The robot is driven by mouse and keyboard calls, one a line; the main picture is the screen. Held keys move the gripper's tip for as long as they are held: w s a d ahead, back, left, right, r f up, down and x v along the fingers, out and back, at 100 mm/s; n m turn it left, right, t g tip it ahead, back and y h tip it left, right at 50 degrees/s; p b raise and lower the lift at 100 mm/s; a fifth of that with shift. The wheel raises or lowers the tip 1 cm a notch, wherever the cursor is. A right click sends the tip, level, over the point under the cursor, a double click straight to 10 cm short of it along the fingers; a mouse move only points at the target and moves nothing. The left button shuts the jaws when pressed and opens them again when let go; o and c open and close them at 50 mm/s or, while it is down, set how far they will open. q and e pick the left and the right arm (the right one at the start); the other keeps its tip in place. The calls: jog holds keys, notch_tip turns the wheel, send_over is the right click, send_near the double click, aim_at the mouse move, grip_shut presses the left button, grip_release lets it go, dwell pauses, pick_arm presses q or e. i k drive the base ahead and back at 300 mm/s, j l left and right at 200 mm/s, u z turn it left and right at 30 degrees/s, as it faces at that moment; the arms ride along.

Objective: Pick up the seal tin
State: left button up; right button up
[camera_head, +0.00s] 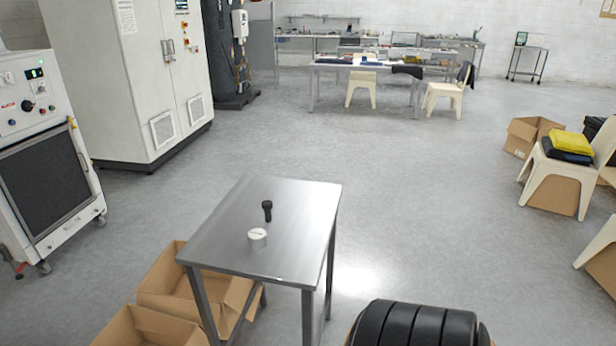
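A small round white tin (257,236), which looks like the seal tin, lies flat near the middle of a metal table (300,195). Dark marks on its lid are too small to read. A black object (267,209), perhaps a flashlight or a bolt, is just behind it and slightly to the right, apart from it. Neither my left gripper nor my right gripper is in view.
Open cardboard boxes (160,290) are beside and below the table's left. Black ribbed rolls (415,325) are at the front right. A white machine (45,150) and cabinet (135,75) are at left. A chair (560,170) stands right. The middle floor is clear.

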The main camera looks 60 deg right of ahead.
aim_at(257, 237)
jog(key=z, duration=1.65)
